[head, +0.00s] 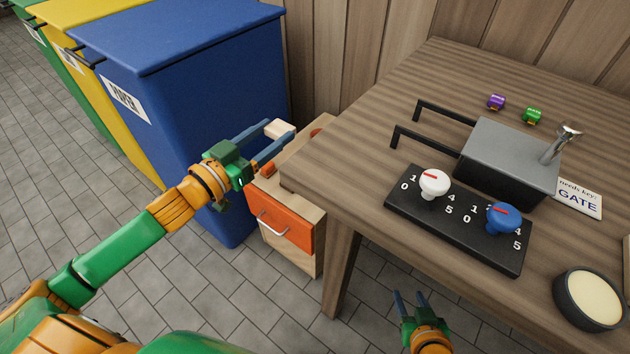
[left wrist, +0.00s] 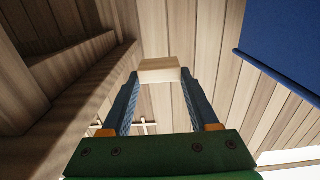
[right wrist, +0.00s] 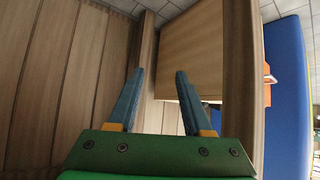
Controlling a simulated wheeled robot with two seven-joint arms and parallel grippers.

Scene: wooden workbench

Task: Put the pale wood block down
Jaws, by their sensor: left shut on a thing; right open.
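The pale wood block (head: 280,128) is between the fingertips of my left gripper (head: 271,138), which is shut on it. In the head view they are in front of the blue bin, above or beside the small drawer cabinet; the exact height is hard to tell. In the left wrist view the block (left wrist: 159,70) spans the two fingertips, with plank wall behind it. My right gripper (head: 411,303) is open and empty, low in front of the workbench's near edge. The right wrist view shows its two fingers (right wrist: 158,95) apart with nothing between them.
A small cabinet (head: 307,215) with an orange drawer stands between the blue bin (head: 200,110) and the workbench (head: 380,110). The bench holds a black dial panel (head: 458,225), a grey metal box (head: 512,155), purple (head: 496,102) and green (head: 533,115) tags, a GATE sign (head: 580,198) and a round bowl (head: 590,300).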

